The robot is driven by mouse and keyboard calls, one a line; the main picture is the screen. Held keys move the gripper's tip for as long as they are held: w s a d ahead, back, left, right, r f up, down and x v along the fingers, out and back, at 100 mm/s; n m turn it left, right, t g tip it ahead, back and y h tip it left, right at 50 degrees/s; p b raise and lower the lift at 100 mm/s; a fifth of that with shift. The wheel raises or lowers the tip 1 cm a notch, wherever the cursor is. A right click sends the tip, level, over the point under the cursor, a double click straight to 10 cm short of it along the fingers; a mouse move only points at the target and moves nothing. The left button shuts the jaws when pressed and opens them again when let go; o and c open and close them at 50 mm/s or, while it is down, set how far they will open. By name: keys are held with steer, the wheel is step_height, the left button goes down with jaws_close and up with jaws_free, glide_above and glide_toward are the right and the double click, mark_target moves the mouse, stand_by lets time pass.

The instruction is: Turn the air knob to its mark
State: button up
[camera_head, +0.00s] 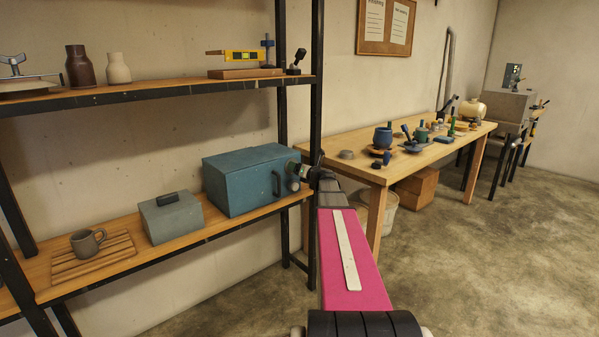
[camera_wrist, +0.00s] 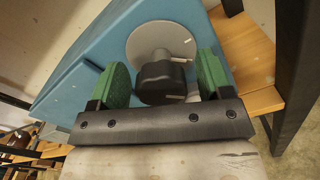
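The air knob (camera_wrist: 160,78) is a dark, thick knob in front of a pale grey round plate (camera_wrist: 150,40) on the side of a blue box (camera_wrist: 90,50). Pale lines show at the knob's right side and on the plate; I cannot tell whether they line up. The blue box (camera_head: 240,178) stands on the lower shelf in the head view. My gripper (camera_wrist: 162,80) is open, with its green pads on either side of the knob. A gap shows between each pad and the knob.
A grey box (camera_head: 172,217) and a mug (camera_head: 87,242) on a slatted board stand left on the lower shelf (camera_head: 190,238). A black shelf post (camera_head: 316,100) rises close to my gripper. A wooden table (camera_head: 345,165) with pottery stands behind at right.

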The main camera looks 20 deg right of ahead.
steer(key=o, duration=0.5)
steer(key=shift+s, duration=0.15)
steer(key=v, duration=0.6)
steer(key=shift+s, duration=0.35)
steer(key=shift+d, duration=0.15)
